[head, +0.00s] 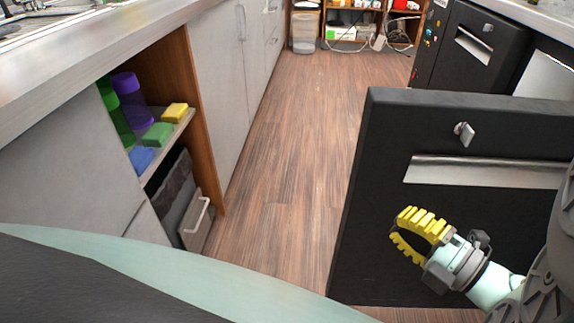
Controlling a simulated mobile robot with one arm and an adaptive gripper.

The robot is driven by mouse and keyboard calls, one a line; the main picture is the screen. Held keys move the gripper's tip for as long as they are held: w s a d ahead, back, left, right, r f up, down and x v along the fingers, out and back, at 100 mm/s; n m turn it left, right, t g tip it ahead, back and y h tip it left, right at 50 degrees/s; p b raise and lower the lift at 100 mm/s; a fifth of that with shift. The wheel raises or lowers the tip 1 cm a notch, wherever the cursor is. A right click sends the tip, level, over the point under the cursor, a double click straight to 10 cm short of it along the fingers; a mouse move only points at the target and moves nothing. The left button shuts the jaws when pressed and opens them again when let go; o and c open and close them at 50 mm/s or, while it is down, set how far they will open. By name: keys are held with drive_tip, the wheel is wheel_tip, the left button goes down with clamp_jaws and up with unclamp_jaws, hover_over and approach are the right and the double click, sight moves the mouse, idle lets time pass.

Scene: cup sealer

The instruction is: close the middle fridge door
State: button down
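A black fridge door (395,160) stands swung out into the aisle at the right of the head view. It has a recessed silver handle strip (480,172) and a small metal latch (464,132). My gripper (396,230), with yellow ribbed fingers, is in front of the door's outer face, below and left of the handle strip. The fingers are apart with nothing between them. I cannot tell whether they touch the door. The fridge's inside is hidden behind the door and my arm.
Another black fridge door (470,45), shut, is farther back at the right. Grey cabinets (225,75) and an open shelf (168,135) with coloured sponges and bottles line the left. The wooden floor (290,150) between is clear. A shelf unit and a bin (304,32) stand at the far end.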

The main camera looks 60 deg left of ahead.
sight(368, 186)
drive_tip(key=shift+w+a+b, duration=0.25)
drive_tip(key=shift+a+b, duration=0.05)
drive_tip(key=shift+a, duration=1.35)
drive_tip(key=shift+w+a+b, duration=0.25)
drive_tip(key=shift+w+a, duration=0.05)
drive_tip(key=shift+a, duration=1.3)
drive_tip(key=shift+w+a+b, duration=0.25)
drive_tip(key=shift+a+b, duration=0.05)
drive_tip(key=shift+a, duration=1.35)
